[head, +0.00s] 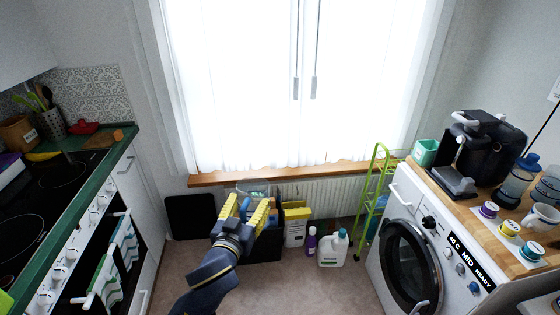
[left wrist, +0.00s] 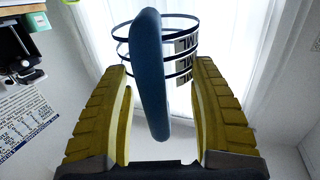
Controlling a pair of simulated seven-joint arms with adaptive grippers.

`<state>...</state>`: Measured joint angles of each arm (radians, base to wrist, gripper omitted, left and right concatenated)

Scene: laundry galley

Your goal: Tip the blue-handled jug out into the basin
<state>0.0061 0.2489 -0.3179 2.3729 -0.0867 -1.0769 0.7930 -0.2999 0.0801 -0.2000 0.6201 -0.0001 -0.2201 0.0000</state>
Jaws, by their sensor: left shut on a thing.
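The blue-handled jug shows in the left wrist view, its blue handle (left wrist: 152,80) upright between my yellow fingers. Its clear body has dark rings and dark printed marks and stands beyond the handle. My left gripper (head: 246,207) is shut on this handle and holds the jug in the air, in front of the window. It also shows in the left wrist view (left wrist: 160,75). In the head view the fingers hide most of the jug. I cannot tell its contents. I cannot make out the basin in either view. My right gripper is not in view.
A washing machine (head: 408,258) stands at right under a wooden counter with a coffee machine (head: 482,140), jars and a white mug (head: 541,218). A green rack (head: 375,195), a white bottle (head: 333,250) and a purple bottle (head: 311,242) stand near the radiator. A stove (head: 70,185) lines the left.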

